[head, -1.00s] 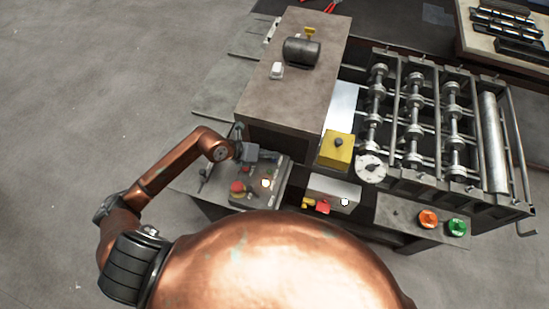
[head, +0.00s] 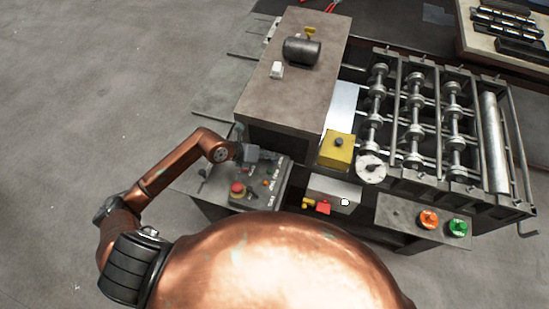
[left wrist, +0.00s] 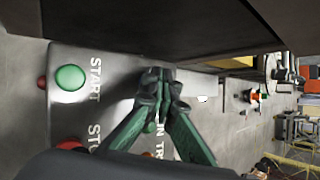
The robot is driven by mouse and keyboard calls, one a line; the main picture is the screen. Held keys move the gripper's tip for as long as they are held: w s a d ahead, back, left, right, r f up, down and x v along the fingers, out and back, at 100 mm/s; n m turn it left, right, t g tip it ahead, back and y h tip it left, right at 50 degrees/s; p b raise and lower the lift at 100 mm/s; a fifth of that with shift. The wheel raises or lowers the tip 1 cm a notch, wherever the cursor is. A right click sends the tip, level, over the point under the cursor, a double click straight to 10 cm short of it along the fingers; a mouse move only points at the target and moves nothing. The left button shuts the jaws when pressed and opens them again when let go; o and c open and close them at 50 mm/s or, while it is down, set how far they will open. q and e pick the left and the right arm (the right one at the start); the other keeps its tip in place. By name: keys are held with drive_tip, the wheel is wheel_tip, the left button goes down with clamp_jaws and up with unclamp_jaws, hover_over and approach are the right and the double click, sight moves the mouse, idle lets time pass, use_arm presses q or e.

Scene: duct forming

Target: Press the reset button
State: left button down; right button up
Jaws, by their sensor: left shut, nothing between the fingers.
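The control panel (head: 262,190) stands at the front of the machine, with a red mushroom button (head: 237,188) and several small buttons. In the left wrist view the panel face (left wrist: 115,75) carries a green button (left wrist: 70,78) by the word START and a red button (left wrist: 68,143) by a partly hidden STOP label. I cannot read a reset label. My left gripper (head: 272,156) is at the panel's far edge; its fingertips (left wrist: 160,78) are together and empty. Contact cannot be told. My right gripper is not in view.
A grey machine cabinet (head: 290,80) rises behind the panel. The roller rack (head: 430,125) is to the right. A small box (head: 333,190) with a red part (head: 323,207) stands beside the panel. Orange (head: 428,219) and green (head: 457,228) buttons sit further right.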

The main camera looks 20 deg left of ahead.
use_arm(q)
drive_tip(key=shift+r+p, duration=0.8)
drive_tip(key=shift+r, duration=0.1)
wheel_tip(320, 180, up, 5)
drive_tip(key=p, duration=0.4)
idle(1.0)
